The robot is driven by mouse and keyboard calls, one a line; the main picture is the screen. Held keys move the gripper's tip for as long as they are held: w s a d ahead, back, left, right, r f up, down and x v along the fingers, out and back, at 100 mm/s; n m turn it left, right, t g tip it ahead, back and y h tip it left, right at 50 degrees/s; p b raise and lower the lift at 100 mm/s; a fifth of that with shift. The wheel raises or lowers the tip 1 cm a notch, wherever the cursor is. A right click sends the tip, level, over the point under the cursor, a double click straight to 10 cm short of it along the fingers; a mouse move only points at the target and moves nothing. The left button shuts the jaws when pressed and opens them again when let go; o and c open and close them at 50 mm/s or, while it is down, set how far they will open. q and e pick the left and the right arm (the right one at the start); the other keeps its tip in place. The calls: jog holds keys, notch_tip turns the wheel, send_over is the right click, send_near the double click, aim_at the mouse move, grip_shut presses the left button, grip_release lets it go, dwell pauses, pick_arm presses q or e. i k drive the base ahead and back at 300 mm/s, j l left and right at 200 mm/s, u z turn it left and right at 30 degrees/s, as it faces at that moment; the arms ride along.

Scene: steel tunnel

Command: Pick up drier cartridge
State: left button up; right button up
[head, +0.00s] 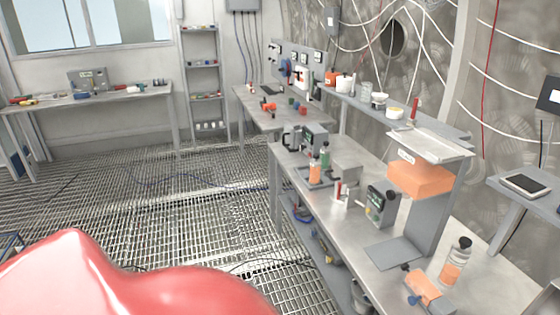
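I cannot tell for sure which object is the drier cartridge. A grey cylinder with an orange band and a dark cap (455,262) stands upright at the near right end of the workbench (322,215). Two smaller bottles, one orange (315,172) and one green (325,155), stand upright farther back on the same bench. Neither of my grippers is in view. A glossy red shape at the lower left is probably part of my own body and hides the floor there.
An orange and blue fitting (424,286) lies near the cylinder. A small side shelf (530,190) holds a tablet-like device. The grating floor (190,215) left of the bench is clear.

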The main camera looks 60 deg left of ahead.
aim_at(315, 163)
jog(key=u, duration=0.4)
jog(key=j+u, duration=0.1)
jog(key=u, duration=0.7)
jog(key=i+u, duration=0.1)
jog(key=u, duration=0.3)
jog(key=i+j+z, duration=0.1)
jog(key=i+j, duration=0.05)
jog(key=j, duration=0.05)
